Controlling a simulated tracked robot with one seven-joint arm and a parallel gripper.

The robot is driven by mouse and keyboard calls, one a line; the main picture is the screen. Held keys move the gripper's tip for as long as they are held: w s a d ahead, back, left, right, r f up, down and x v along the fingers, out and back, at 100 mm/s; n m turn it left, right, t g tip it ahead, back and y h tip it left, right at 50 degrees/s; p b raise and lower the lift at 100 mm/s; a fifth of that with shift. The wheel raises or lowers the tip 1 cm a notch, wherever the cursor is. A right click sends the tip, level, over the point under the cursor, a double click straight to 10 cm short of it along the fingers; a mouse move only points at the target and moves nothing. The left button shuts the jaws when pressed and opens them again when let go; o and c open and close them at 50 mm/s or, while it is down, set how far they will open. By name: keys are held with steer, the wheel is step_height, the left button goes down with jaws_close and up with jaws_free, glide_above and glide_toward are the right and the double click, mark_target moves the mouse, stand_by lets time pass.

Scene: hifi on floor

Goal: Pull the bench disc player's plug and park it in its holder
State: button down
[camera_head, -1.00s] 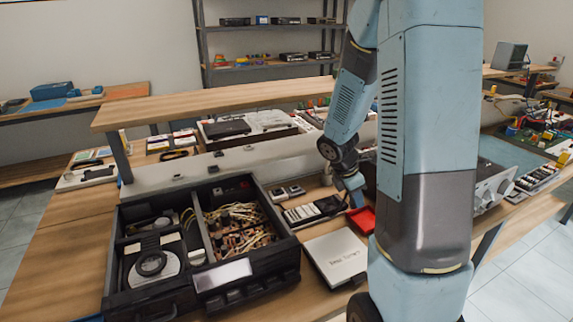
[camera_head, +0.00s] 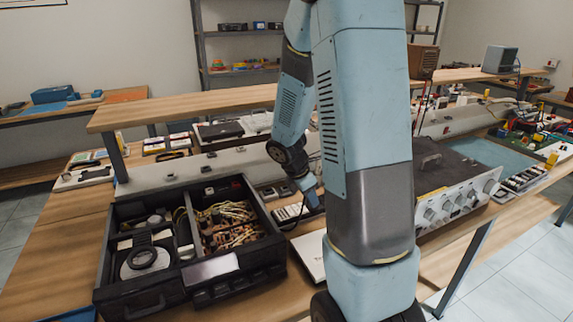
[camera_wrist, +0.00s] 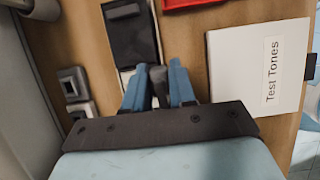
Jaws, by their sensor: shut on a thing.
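The disc player (camera_head: 200,283), a black open-topped case with a round disc and wiring inside, sits on the bench at left centre in the head view. My gripper (camera_head: 308,190) is right of it, low over the bench. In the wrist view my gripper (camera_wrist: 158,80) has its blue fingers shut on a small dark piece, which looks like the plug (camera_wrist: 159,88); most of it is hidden. Two small grey square-faced blocks (camera_wrist: 72,84), possibly holders or sockets, stand left of the fingers. They also show right of the player in the head view (camera_head: 268,193).
A white "Test Tones" case (camera_wrist: 240,65) lies right of the gripper, and a red tray (camera_wrist: 190,3) is at the wrist view's top edge. A black-and-white item (camera_wrist: 130,30) lies beyond the fingers. A silver-fronted amplifier (camera_head: 455,205) stands right of my arm. A grey socket rail (camera_head: 230,165) runs behind.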

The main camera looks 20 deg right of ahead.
steer(key=w+r, duration=0.2)
steer(key=w, duration=1.6)
steer(key=shift+s+f, duration=0.2)
steer(key=shift+f, duration=2.05)
steer(key=shift+s, duration=0.1)
steer(key=shift+f, duration=0.85)
steer(key=c, duration=0.8)
jaws_free()
steer(key=shift+c, duration=0.2)
steer(key=shift+r, duration=0.1)
